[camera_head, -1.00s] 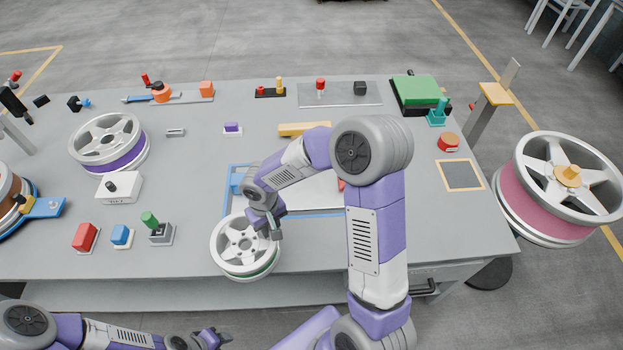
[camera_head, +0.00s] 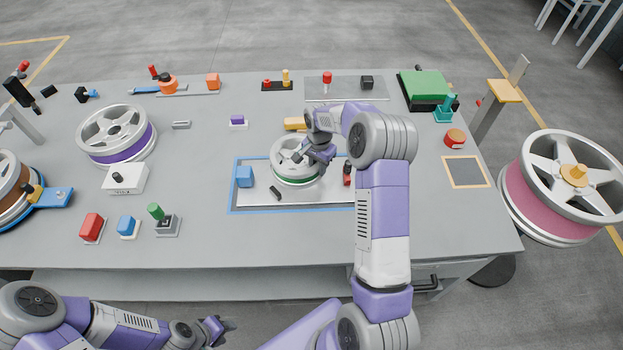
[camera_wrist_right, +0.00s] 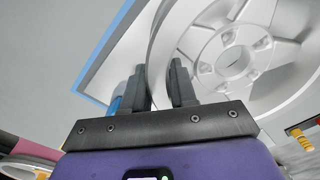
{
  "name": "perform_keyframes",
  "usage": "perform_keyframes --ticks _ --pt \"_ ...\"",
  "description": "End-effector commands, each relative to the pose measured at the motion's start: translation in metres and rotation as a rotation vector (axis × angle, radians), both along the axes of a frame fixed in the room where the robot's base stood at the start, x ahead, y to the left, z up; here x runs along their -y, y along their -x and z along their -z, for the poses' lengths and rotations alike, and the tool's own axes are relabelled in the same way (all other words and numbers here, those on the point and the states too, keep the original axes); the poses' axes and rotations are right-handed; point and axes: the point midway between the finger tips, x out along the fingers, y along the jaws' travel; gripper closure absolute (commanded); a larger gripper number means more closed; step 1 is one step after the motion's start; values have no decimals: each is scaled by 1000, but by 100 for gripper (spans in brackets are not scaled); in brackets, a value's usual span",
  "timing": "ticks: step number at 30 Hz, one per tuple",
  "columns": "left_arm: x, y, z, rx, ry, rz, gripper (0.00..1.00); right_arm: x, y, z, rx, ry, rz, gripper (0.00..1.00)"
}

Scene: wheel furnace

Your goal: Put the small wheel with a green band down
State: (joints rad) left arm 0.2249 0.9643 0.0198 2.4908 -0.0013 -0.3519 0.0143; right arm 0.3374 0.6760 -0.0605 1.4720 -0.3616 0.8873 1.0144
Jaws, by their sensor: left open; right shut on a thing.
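The small wheel with a green band (camera_head: 290,172) is over the white board with a blue frame (camera_head: 233,210) on the table. Its light grey face is up, and the green band shows low on its side. My right gripper (camera_head: 322,154) is shut on the wheel's right rim. In the right wrist view, the two dark fingers (camera_wrist_right: 163,85) straddle the rim of the wheel (camera_wrist_right: 170,35). I cannot tell whether the wheel touches the board. My left gripper (camera_head: 222,328) is open and empty, low in front of the table edge.
A blue block (camera_head: 244,176) and a small black piece (camera_head: 275,193) are on the board left of the wheel. A red and black piece (camera_head: 347,173) is right of it. A yellow block (camera_head: 295,123) lies behind. A purple-banded wheel (camera_head: 117,136) stands further left.

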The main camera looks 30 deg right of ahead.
Motion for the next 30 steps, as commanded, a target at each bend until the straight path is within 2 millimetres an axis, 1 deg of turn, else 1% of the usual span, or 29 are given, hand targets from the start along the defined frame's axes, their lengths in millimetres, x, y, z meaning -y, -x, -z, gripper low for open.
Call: perform_keyframes --ticks 1,3,11,15,18,25,29,30 --pt "0 0 1 0 0 0 57 0 -1 8 4 1 0 100" --pt "0 0 2 0 0 0 57 0 -1 17 5 1 -1 100" --pt "0 0 3 0 0 0 57 0 -2 36 6 1 -3 100" --pt "0 0 5 0 0 0 57 0 -1 55 5 1 -3 100" --pt "0 0 6 0 0 0 57 0 -2 64 7 1 -3 100" --pt "0 0 5 0 0 0 57 0 -2 64 8 2 -4 100" --pt "0 0 8 0 0 0 57 0 -2 67 8 2 -4 100" --pt "0 0 8 0 0 0 57 0 0 69 3 1 -4 70"
